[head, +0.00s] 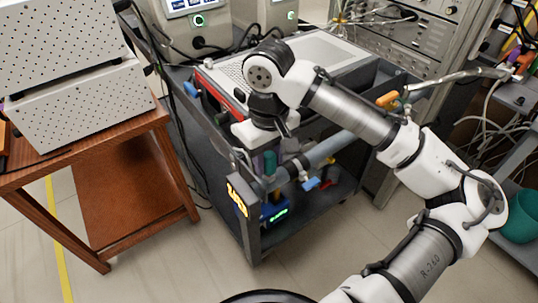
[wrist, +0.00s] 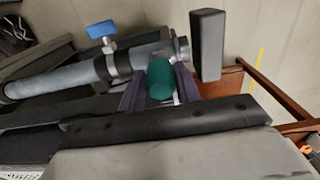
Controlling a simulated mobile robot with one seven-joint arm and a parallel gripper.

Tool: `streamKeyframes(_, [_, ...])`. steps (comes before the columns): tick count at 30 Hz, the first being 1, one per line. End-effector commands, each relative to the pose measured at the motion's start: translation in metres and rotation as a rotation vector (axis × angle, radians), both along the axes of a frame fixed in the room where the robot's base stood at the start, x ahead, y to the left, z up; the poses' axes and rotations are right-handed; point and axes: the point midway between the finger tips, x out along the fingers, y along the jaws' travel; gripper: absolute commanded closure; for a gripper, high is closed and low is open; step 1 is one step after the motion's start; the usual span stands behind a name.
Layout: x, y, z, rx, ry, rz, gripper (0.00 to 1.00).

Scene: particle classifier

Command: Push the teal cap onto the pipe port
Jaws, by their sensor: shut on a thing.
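The teal cap (wrist: 160,78) sits between the purple fingertips of my gripper (wrist: 159,90) in the wrist view, and the gripper is shut on it. In the head view the teal cap (head: 270,162) shows below my wrist, near the end of the grey pipe (head: 328,150). In the wrist view the grey pipe (wrist: 50,82) runs behind the cap to a flanged end at the upper right. The cap overlaps the pipe near that end; I cannot tell whether they touch. The port's opening is hidden.
A blue valve handle (wrist: 101,29) stands out from the pipe. A dark upright block (wrist: 207,45) is close to the pipe's end. The dark cart (head: 220,165) carries a red-edged instrument. A wooden table (head: 130,185) stands left, with floor between.

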Motion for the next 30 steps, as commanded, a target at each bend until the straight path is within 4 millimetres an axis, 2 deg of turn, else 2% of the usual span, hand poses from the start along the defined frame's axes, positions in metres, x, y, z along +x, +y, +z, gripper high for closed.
streamKeyframes(19, [0.0, 0.0, -0.017, 0.0, 0.001, 0.001, 0.89])
streamKeyframes(20, [0.0, 0.0, -0.016, 0.0, 0.0, 0.001, 0.63])
streamKeyframes(24, [0.0, 0.0, -0.016, 0.0, 0.0, 0.0, 0.44])
streamKeyframes(25, [0.0, 0.0, -0.016, 0.0, 0.0, 0.0, 0.41])
streamKeyframes(30, [0.0, 0.0, -0.016, 0.0, 0.0, 0.0, 0.41])
